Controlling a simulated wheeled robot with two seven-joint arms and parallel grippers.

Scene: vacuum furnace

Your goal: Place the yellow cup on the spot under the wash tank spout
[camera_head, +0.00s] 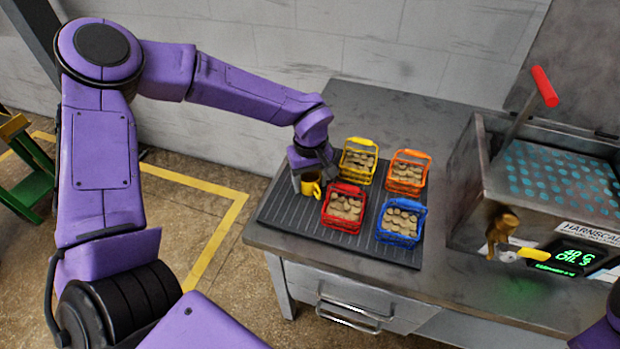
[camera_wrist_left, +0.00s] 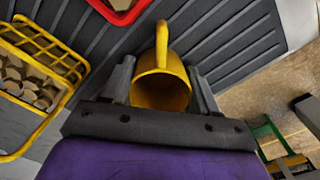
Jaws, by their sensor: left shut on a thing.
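The yellow cup (camera_head: 311,187) is at the left end of the dark ribbed mat (camera_head: 287,222) on the bench. My left gripper (camera_head: 312,174) is shut on it from behind and the left. In the left wrist view the cup (camera_wrist_left: 160,90) sits between the two fingers (camera_wrist_left: 160,88), its handle pointing away from the palm. I cannot tell whether the cup touches the mat. The wash tank (camera_head: 480,190) stands at the right with a brass spout (camera_head: 500,228) and a yellow-handled tap on its front. The spot under the spout shows no clear marking. My right gripper is out of view.
Yellow (camera_head: 358,162), orange (camera_head: 407,174), red (camera_head: 343,207) and blue (camera_head: 401,222) baskets of brown pieces stand on the mat, between the cup and the tank. Bare bench top (camera_head: 445,285) lies in front of the tank. A wall runs behind.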

